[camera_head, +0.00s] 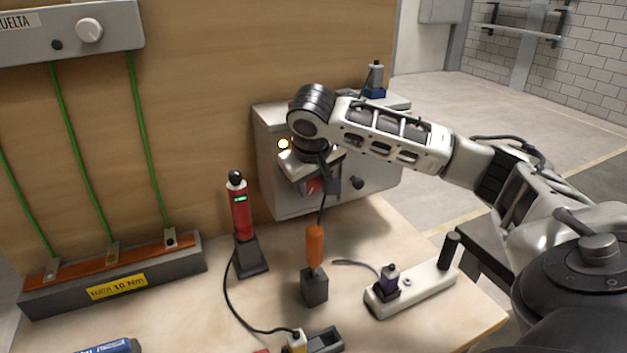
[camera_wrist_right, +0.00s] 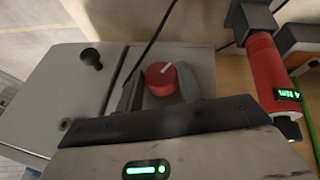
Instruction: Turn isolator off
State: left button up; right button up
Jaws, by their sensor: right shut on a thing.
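The isolator is a grey box (camera_head: 279,190) mounted on the wooden panel, with a red rotary knob (camera_head: 313,186) on its front. In the right wrist view the red knob (camera_wrist_right: 160,80) carries a white mark that points toward the picture's upper right. My right gripper (camera_head: 318,178) is at the box front, and its fingers sit on both sides of the knob, shut on it. In the head view the hand and wrist hide part of the knob and the box front. My left gripper is in neither view.
A lit round lamp (camera_head: 283,144) and a black knob (camera_head: 357,183) are on the box. Below stand a red tool (camera_head: 241,215) in a dark holder, an orange-handled screwdriver (camera_head: 315,246) and a pale block (camera_head: 425,288). An earth bar (camera_head: 120,277) lies at left.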

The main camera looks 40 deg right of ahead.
jog(key=h, duration=0.2)
jog(key=shift+w+a+n+g+h, duration=0.1)
jog(key=shift+a+n+g+h, duration=0.2)
jog(key=shift+g, duration=0.1)
jog(key=n+h, duration=0.1)
jog(key=h, duration=0.3)
jog(key=shift+w+a+g, duration=0.15)
jog(key=shift+g, duration=0.25)
jog(key=shift+a+f+n+g+h, duration=0.15)
jog(key=shift+n+h, duration=0.1)
jog(key=shift+h, duration=0.65)
jog(key=shift+f+n+g+h, duration=0.15)
jog(key=shift+n+h, duration=0.15)
jog(key=shift+h, duration=0.6)
jog(key=shift+a+f+n+h, duration=0.15)
jog(key=shift+n+h, duration=0.1)
jog(key=shift+h, duration=0.65)
jog(key=shift+d, duration=0.1)
jog(key=o, duration=1)
jog(key=shift+f, duration=0.1)
